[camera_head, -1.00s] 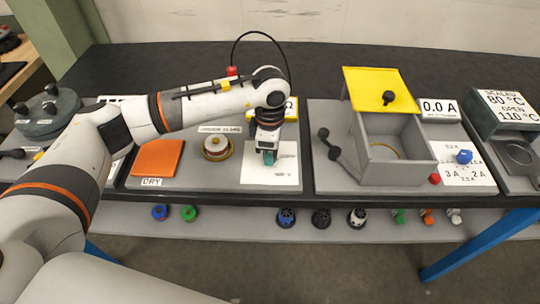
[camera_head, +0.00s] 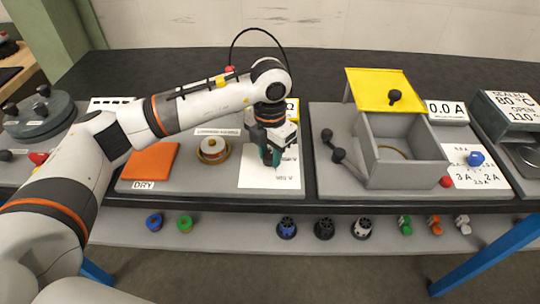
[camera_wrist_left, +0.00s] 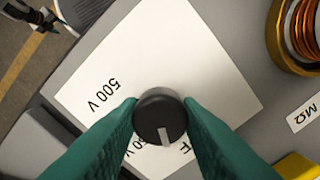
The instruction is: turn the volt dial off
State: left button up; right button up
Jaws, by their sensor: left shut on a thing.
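The volt dial is a round black knob (camera_wrist_left: 160,115) with a light grey pointer mark, on a white card with printed settings. In the left wrist view the mark points down, between a partly hidden "50 V" and a label ending in "F"; "500 V" is at the upper left. My left gripper (camera_head: 271,160) is over the white card (camera_head: 256,180) in the head view, where it hides the dial. Its teal fingers (camera_wrist_left: 160,118) are shut on the knob's two sides. What looks like my right gripper (camera_wrist_left: 40,18) shows small at the wrist view's upper-left corner.
A copper coil unit (camera_head: 213,149) and an orange pad (camera_head: 150,161) are left of the card. A grey box with a raised yellow lid (camera_head: 382,90) and a black lever (camera_head: 338,154) stands to the right. Several small parts lie on the shelf below.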

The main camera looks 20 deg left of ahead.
aim_at(270, 155)
pick_arm(q)
jog(key=n+b, duration=0.1)
jog(key=n, duration=0.4)
jog(key=shift+r, duration=0.1)
jog(key=shift+n, duration=0.3)
dwell(0.4)
jog(key=o, duration=1)
jog(key=shift+c, duration=0.2)
notch_tip(270, 155, up, 12)
jog(key=b, duration=0.1)
jog(key=shift+s, duration=0.1)
